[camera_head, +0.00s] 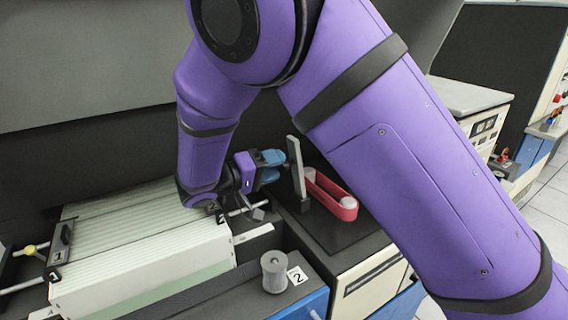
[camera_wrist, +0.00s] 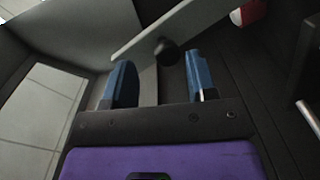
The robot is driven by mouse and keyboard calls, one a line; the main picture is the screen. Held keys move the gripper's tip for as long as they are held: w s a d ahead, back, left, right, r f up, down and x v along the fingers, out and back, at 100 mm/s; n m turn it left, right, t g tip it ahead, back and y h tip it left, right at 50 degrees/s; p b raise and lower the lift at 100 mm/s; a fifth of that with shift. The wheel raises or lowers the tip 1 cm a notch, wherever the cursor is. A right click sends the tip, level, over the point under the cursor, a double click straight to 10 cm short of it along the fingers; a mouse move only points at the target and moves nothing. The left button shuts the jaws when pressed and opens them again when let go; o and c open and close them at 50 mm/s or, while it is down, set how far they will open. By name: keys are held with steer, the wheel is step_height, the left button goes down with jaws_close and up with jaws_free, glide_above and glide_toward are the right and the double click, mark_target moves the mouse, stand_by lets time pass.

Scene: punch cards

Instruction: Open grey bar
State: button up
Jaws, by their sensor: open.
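The grey bar (camera_head: 296,166) stands nearly upright beyond my gripper in the head view, beside a pink-red loop-shaped part. In the wrist view the grey bar (camera_wrist: 150,32) runs diagonally across the top, with a dark round knob (camera_wrist: 167,51) near it. My gripper (camera_head: 270,165) has blue fingers and sits just left of the bar. In the wrist view my gripper (camera_wrist: 159,72) is open and nothing is held between its fingers. The knob appears in the gap between the fingertips; I cannot tell whether anything touches.
A long stack of white cards (camera_head: 150,262) lies at left, with black markers numbered 1 and 2 on a metal rod. A grey cylinder (camera_head: 274,272) stands in front by a label 2. The pink-red part (camera_head: 331,196) lies on a dark surface right of the bar.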

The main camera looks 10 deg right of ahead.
steer(key=v, duration=0.7)
steer(key=shift+a+f, duration=0.1)
steer(key=c, duration=0.5)
steer(key=shift+s+r+y, duration=0.1)
steer(key=shift+r+y, duration=0.15)
steer(key=shift+y, duration=0.05)
steer(key=c, duration=0.4)
steer(key=shift+s+d+r+n+y, duration=0.1)
steer(key=shift+d+r+n+y, duration=0.25)
steer(key=shift+y, duration=0.15)
jaws_close()
steer(key=s+r+n+y, duration=0.3)
steer(key=s+r+y, duration=0.25)
steer(key=y, duration=0.55)
steer(key=w+d+f, duration=0.6)
steer(key=w, duration=0.1)
steer(key=shift+w+d+f, duration=0.15)
steer(key=shift+w+f, duration=0.1)
